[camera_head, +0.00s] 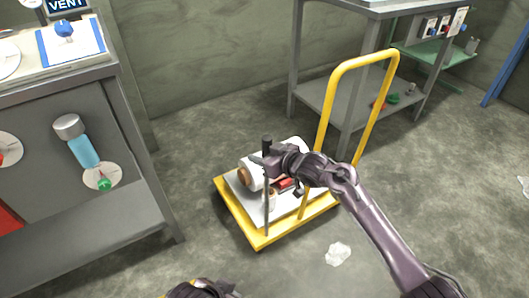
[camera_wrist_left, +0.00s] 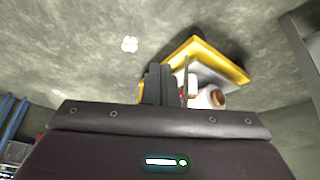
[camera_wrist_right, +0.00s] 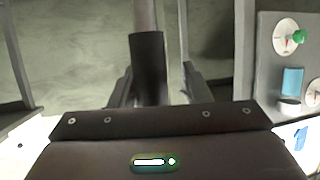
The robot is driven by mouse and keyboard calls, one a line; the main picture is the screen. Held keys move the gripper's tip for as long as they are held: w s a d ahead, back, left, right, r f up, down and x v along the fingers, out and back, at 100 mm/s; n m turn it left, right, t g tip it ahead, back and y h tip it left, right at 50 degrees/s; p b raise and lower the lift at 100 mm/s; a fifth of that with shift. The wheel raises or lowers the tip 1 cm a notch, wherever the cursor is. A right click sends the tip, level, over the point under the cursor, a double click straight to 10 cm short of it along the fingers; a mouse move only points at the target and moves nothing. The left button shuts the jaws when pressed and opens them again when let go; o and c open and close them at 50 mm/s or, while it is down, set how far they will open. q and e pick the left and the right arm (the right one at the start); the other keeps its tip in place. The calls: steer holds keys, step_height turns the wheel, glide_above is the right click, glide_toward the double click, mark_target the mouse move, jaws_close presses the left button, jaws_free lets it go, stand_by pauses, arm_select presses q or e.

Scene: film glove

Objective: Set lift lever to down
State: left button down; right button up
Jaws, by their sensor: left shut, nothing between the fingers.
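The lift lever (camera_head: 266,196) is a thin upright grey rod with a black grip, standing at the near side of a yellow-edged trolley (camera_head: 261,241). My right gripper (camera_head: 268,159) is at the grip. In the right wrist view, the black grip (camera_wrist_right: 148,68) stands between the fingers, with a visible gap on the right side, so the jaws look open around it. My left gripper shows only in part at the bottom edge of the head view. In the left wrist view, its fingers (camera_wrist_left: 160,84) are shut and empty, with the trolley beyond them.
The trolley carries white rolls (camera_head: 248,172) and has a tall yellow handle (camera_head: 328,100). A grey cabinet (camera_head: 115,160) with dials stands at left. A grey table (camera_head: 366,12) stands behind.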

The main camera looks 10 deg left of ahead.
steer(key=shift+o, duration=0.3)
steer(key=shift+w+d+r, duration=0.1)
steer(key=shift+d, duration=0.05)
steer(key=shift+s+d+r, duration=0.2)
steer(key=shift+d, duration=0.15)
arm_select(q)
steer(key=a, duration=0.1)
steer(key=g+p, duration=0.1)
steer(key=s+a+y+p, duration=0.1)
steer(key=shift+a+r+n, duration=0.25)
steer(key=shift+a+n, duration=0.05)
steer(key=shift+a, duration=0.05)
arm_select(e)
steer(key=v, duration=0.7)
steer(key=shift+s+a+f, duration=0.1)
steer(key=shift+a, duration=0.05)
